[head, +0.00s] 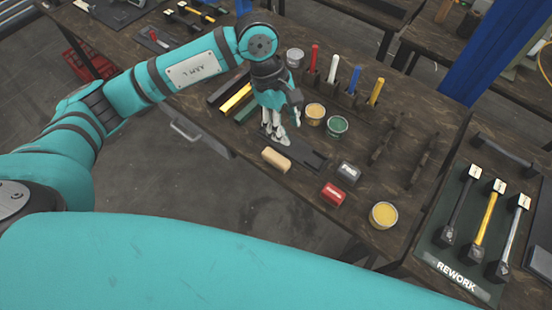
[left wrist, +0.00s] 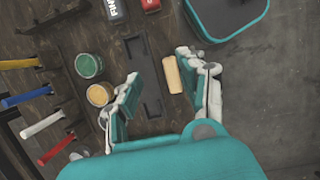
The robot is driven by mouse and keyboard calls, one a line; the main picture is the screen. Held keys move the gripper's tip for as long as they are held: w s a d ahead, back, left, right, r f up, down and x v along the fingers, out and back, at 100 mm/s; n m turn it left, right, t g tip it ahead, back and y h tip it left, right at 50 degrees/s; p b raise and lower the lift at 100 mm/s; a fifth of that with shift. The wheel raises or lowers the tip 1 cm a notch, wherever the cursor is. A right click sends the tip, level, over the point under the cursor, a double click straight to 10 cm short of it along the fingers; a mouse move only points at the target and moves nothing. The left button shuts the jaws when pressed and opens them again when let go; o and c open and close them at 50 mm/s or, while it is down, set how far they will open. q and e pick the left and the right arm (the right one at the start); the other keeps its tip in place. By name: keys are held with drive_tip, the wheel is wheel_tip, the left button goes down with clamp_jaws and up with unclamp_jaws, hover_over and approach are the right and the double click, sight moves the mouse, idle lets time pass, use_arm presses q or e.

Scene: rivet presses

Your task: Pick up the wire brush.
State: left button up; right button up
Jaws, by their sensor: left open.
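A tan, wood-coloured block (head: 276,159) lies at the near edge of the workbench in the head view. It looks like the back of the wire brush, but no bristles show. It also shows in the left wrist view (left wrist: 172,74), close beside the right-hand finger. My left gripper (head: 284,131) is open and empty above the bench, just beyond the block in the head view. Its two fingers (left wrist: 158,70) stand apart in the left wrist view, with the block and part of a dark flat tray (left wrist: 151,101) seen between them. My right gripper is not in view.
A grey block (head: 347,172), a red block (head: 333,194) and a yellow tin (head: 383,215) stand right of the brush. Orange (head: 315,114) and green (head: 337,126) tins and several coloured-handled tools stand behind. A rework mat (head: 435,262) with hammers lies far right.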

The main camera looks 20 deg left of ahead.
use_arm(q)
drive_tip(key=y, duration=0.2)
approach(276, 157)
drive_tip(key=f+p, duration=0.2)
drive_tip(key=f, duration=0.1)
drive_tip(key=d+f+p, duration=0.1)
drive_tip(key=p, duration=0.1)
drive_tip(key=shift+s+f, duration=0.25)
drive_tip(key=shift+f, duration=0.65)
drive_tip(key=shift+f+p, duration=0.3)
drive_tip(key=shift+p, duration=0.05)
drive_tip(key=f+p, duration=0.1)
drive_tip(key=f, duration=0.3)
drive_tip(key=shift+s+d+f+p, duration=0.15)
drive_tip(key=shift+d+p, duration=0.1)
drive_tip(key=shift+p, duration=0.15)
drive_tip(key=shift+f, duration=0.15)
drive_tip(key=shift+f+b, duration=0.2)
drive_tip(key=shift+b, duration=0.15)
clamp_jaws()
